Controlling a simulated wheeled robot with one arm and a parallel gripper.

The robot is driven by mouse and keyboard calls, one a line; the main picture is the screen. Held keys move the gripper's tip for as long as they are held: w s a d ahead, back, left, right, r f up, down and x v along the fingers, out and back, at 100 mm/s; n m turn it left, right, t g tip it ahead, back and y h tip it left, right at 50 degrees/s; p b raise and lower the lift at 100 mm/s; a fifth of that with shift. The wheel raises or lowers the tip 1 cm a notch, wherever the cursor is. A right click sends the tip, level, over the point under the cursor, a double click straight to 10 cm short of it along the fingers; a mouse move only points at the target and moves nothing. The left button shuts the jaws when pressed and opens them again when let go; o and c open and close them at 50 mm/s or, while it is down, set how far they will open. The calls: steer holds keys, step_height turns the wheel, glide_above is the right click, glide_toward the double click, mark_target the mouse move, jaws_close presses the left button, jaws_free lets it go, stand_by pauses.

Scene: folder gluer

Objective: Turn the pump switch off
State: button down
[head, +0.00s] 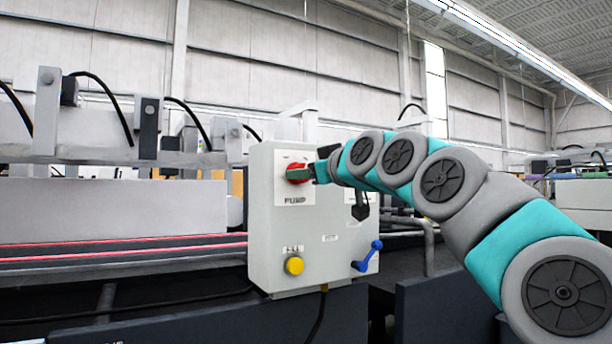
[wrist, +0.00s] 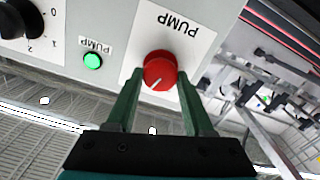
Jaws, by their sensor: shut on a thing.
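The pump switch is a red round knob (head: 295,171) on a white plate labelled PUMP, on the front of a grey control box (head: 262,225). It also shows in the wrist view (wrist: 158,68), upside down, with a white pointer line slanting to the lower left. My gripper (head: 308,173) is at the knob from the right. In the wrist view its two green fingers (wrist: 160,82) are shut on the knob, one at each side. A small green lamp (wrist: 93,61) labelled PUMP looks lit beside the plate.
A black numbered dial (wrist: 14,18) is on the same panel. Lower on the box are a yellow button (head: 294,265) and a blue lever (head: 368,256). Machine rails (head: 120,250) run to the left. My arm comes in from the right.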

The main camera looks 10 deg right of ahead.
steer(key=shift+a+f+n+p, duration=0.1)
steer(key=shift+n+p, duration=0.4)
steer(key=shift+n, duration=2.15)
steer(key=shift+a+n+p, duration=0.1)
steer(key=shift+n+p, duration=0.35)
steer(key=shift+n, duration=2.2)
steer(key=shift+c, duration=1.5)
jaws_free()
